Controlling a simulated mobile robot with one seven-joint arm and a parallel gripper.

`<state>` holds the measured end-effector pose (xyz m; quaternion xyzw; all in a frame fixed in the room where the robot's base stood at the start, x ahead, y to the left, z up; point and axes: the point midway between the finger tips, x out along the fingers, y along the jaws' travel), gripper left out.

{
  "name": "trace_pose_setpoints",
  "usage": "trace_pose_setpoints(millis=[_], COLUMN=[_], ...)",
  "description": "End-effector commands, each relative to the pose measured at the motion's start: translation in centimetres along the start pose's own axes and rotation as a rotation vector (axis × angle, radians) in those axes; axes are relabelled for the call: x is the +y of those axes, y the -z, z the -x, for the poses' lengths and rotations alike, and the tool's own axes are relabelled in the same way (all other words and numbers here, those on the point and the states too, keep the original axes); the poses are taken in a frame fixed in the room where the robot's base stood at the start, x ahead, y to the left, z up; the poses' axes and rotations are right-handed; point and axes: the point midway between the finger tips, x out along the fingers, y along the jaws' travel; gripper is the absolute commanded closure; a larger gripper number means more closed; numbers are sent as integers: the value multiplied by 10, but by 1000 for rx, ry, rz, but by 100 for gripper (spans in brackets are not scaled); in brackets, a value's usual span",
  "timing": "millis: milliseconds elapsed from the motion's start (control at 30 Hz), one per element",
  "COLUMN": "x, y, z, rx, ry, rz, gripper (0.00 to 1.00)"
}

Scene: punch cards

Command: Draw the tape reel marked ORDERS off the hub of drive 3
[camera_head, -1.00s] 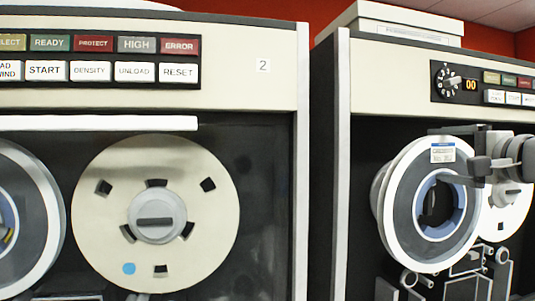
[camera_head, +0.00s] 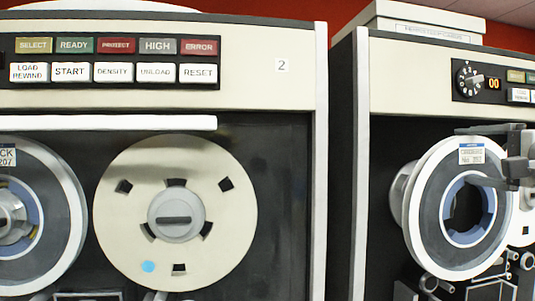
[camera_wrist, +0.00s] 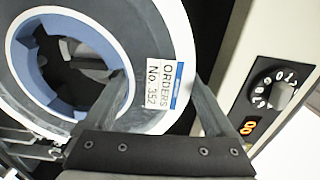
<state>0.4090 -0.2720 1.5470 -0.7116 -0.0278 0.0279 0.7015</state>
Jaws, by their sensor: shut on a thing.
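The ORDERS reel (camera_head: 437,195) is at the right of the head view, with a white rim, grey tape and a blue inner ring. Its label (camera_wrist: 168,80) reads ORDERS No 352 in the wrist view. My gripper (camera_head: 513,176) is shut on the reel near its label; its two fingers (camera_wrist: 158,88) reach onto the reel in the wrist view. The reel's centre opening looks dark, with no hub seated in it. The reel stands before the right-hand drive cabinet (camera_head: 420,80), whose number is not visible.
Drive 2 (camera_head: 295,100) stands to the left with a cream reel (camera_head: 215,245) on its hub and another reel (camera_head: 60,215) beside it. A dial (camera_wrist: 275,92) is on the panel right of my gripper. Rollers and guides (camera_head: 430,284) lie below the held reel.

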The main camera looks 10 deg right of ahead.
Motion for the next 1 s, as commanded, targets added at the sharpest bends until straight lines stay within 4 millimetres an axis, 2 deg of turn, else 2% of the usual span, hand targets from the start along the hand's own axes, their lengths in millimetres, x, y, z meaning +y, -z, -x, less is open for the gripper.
trace_pose_setpoints(millis=[1000], x=[-1], y=[0], z=[91], rx=[2], ry=[3], rz=[3], gripper=[100])
